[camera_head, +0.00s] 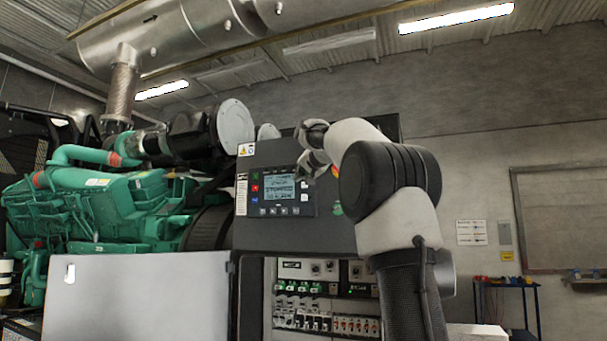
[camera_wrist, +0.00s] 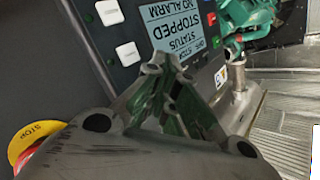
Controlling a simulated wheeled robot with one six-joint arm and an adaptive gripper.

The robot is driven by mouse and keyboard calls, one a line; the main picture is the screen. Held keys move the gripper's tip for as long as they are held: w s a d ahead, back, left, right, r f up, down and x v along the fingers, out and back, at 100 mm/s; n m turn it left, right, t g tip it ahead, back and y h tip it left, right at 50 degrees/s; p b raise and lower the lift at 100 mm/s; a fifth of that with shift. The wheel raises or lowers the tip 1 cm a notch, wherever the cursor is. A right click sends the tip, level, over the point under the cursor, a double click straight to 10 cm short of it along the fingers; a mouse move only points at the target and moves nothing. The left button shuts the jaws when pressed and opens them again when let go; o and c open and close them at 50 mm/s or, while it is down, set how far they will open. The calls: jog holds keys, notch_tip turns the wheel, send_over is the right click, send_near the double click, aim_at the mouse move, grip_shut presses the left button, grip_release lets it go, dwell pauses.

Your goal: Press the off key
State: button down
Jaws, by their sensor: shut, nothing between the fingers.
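The dark control panel (camera_head: 272,232) holds a lit controller with a display (camera_head: 280,188). Left of the display is a column of small coloured keys, with a red key (camera_head: 255,188) between a green and a blue one. No key label is legible, so I cannot tell which is the off key. In the wrist view, the display (camera_wrist: 178,28) reads "STATUS STOPPED NO ALARM", upside down, and two white keys (camera_wrist: 127,53) lie beside it. My gripper (camera_head: 309,171) is shut and empty, in front of the panel by the display's right side; its fingertips (camera_wrist: 165,66) hide part of the controller.
A red stop button with a yellow ring (camera_wrist: 35,140) is close beside my gripper in the wrist view. A green genset engine (camera_head: 110,205) stands at left. Below the panel is an open bay of breakers (camera_head: 305,322). A blue-legged table (camera_head: 506,283) stands at right.

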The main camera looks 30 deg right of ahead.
jog(key=shift+s+a, duration=0.45)
jog(key=shift+a, duration=0.1)
jog(key=s+a, duration=0.3)
jog(key=a, duration=0.1)
jog(key=shift+s+a, duration=0.35)
dwell(0.7)
